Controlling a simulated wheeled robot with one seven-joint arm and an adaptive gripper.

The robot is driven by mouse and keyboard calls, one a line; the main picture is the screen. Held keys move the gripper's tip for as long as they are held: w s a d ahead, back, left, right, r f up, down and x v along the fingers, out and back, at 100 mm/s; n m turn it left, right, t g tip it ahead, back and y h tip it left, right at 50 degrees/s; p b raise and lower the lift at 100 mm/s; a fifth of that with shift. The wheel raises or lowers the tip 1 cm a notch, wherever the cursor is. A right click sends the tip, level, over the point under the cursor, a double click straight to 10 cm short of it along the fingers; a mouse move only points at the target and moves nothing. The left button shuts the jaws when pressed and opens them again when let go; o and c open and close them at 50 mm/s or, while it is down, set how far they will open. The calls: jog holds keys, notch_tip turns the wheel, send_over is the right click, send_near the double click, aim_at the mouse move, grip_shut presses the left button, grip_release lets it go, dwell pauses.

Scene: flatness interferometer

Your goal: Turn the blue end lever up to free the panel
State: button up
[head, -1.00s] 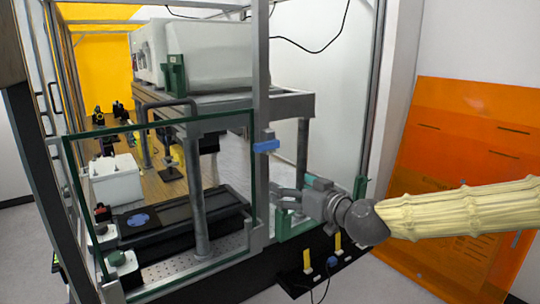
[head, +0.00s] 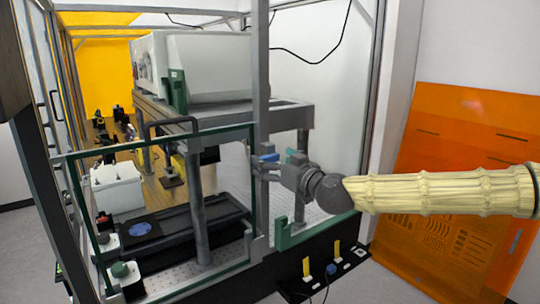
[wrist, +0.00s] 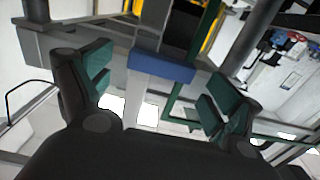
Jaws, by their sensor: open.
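The blue end lever (head: 268,157) sits on the grey upright post at the right end of the panel and lies roughly level. The panel (head: 225,131) is clear with a green edge and stands upright at the front of the frame. My gripper (head: 276,165) is beside the lever, just right of and below it. In the wrist view, the lever (wrist: 161,66) lies ahead, between and beyond the two green-padded fingers of my open gripper (wrist: 154,82). I see no clear contact. In the head view the gripper partly hides the post.
Upright frame posts (head: 261,70) stand close to my gripper. A black strip with yellow-handled tools (head: 307,267) lies low in front. An orange sheet (head: 450,140) leans against the wall at right. A black instrument (head: 175,240) sits behind the panel.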

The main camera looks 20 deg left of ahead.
jog(key=shift+x, duration=0.95)
jog(key=shift+s, duration=0.1)
jog(key=c, duration=1)
